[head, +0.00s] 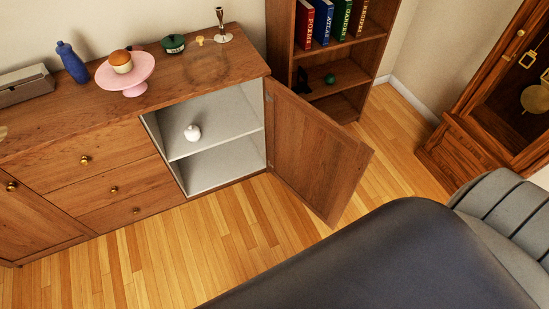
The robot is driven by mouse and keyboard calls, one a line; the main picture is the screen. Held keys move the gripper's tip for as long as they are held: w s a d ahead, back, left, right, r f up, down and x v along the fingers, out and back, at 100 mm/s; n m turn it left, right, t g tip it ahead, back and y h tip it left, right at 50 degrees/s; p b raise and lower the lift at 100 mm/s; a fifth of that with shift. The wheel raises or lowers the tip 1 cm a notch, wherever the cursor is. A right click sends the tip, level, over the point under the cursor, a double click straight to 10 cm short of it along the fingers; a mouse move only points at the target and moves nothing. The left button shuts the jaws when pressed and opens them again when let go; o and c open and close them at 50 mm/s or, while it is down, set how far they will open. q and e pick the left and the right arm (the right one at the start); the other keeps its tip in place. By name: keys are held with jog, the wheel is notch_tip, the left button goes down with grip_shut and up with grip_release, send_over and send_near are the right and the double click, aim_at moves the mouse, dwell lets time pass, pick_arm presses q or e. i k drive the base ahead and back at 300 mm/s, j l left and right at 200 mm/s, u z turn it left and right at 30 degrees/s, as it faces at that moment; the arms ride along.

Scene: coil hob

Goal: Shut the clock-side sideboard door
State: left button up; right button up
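The sideboard (110,143) stands against the wall at the left and middle of the head view. Its right-hand door (312,155), on the side toward the clock, stands wide open, hinged at the cabinet's right edge and swung out to the right. The open compartment shows pale walls and a shelf (225,143) with a small white lidded pot (192,132) on it. The tall wooden clock (490,110) with a brass pendulum stands at the far right. Neither of my grippers is in view.
A bookcase (345,60) stands behind the open door. A dark rounded surface (390,260) and a grey ribbed seat (505,215) fill the lower right. On the sideboard are a blue bottle (72,62) and a pink cake stand (125,75). Wooden floor (210,240) is clear before the compartment.

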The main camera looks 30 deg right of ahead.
aim_at(320, 162)
jog(key=l+u, duration=0.65)
jog(key=u, duration=0.3)
jog(key=l+u, duration=0.45)
jog(key=k+l, duration=0.15)
jog(key=l, duration=0.2)
jog(key=k+l, duration=0.15)
jog(key=l, duration=0.25)
jog(key=k+l, duration=0.15)
jog(key=l, duration=0.2)
jog(key=k+l, duration=0.15)
jog(key=l, duration=0.2)
jog(key=k+l, duration=0.2)
jog(key=l, duration=0.2)
jog(key=k+l, duration=0.15)
jog(key=l, duration=0.2)
